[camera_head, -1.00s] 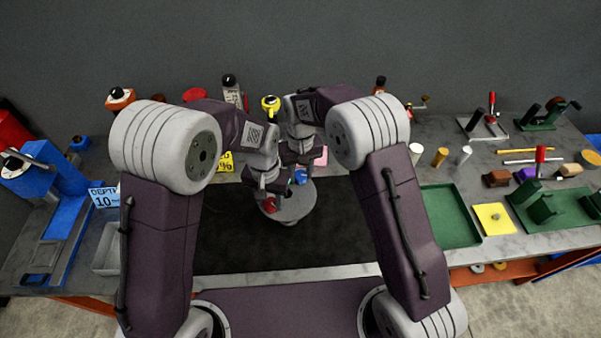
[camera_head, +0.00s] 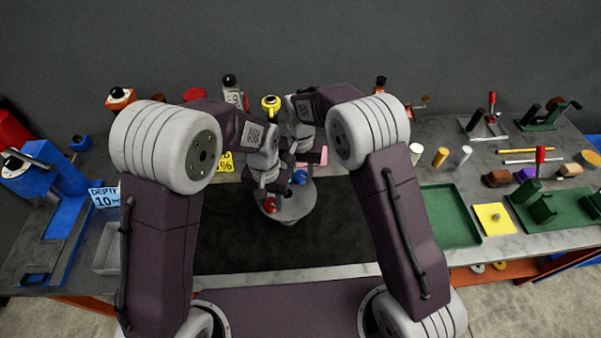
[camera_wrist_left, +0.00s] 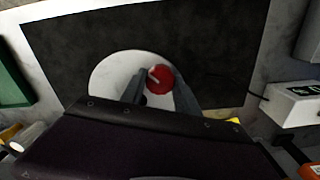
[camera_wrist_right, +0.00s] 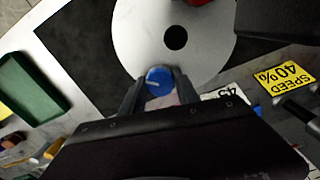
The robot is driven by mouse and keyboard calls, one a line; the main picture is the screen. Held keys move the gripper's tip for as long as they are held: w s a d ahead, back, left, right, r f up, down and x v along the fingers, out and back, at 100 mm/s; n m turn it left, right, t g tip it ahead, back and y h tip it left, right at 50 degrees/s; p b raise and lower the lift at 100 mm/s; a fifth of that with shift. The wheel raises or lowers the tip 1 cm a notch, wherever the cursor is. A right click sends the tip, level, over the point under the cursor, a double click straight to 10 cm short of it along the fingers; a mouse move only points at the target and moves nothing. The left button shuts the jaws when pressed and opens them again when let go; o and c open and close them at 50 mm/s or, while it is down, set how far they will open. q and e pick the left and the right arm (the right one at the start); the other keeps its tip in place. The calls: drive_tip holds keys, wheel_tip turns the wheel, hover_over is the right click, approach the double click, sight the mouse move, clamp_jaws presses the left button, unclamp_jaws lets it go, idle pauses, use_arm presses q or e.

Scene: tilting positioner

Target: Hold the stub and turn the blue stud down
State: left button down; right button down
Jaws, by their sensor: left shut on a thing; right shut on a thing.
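A round pale grey disc (camera_head: 297,205) with a dark centre hole carries a red round stub and a blue round stud. The red stub (camera_head: 271,205) is on the near left of the disc; it also shows in the left wrist view (camera_wrist_left: 159,79) with a pale mark on top. My left gripper (camera_head: 269,196) is shut on it. The blue stud (camera_head: 300,177) is on the far side; in the right wrist view (camera_wrist_right: 158,80) it sits between the fingertips. My right gripper (camera_wrist_right: 158,84) is shut on it. My wrists hide part of the disc in the head view.
A black mat (camera_head: 235,245) lies around the disc. A green tray (camera_head: 450,215) and a yellow plate (camera_head: 494,219) are to the right, a grey bin (camera_head: 108,250) to the left. A yellow speed card (camera_wrist_right: 286,77) lies near my right gripper.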

sight(301, 174)
drive_tip(key=shift+w+r, duration=0.1)
drive_tip(key=c, duration=0.9)
unclamp_jaws()
wheel_tip(301, 174, up, 12)
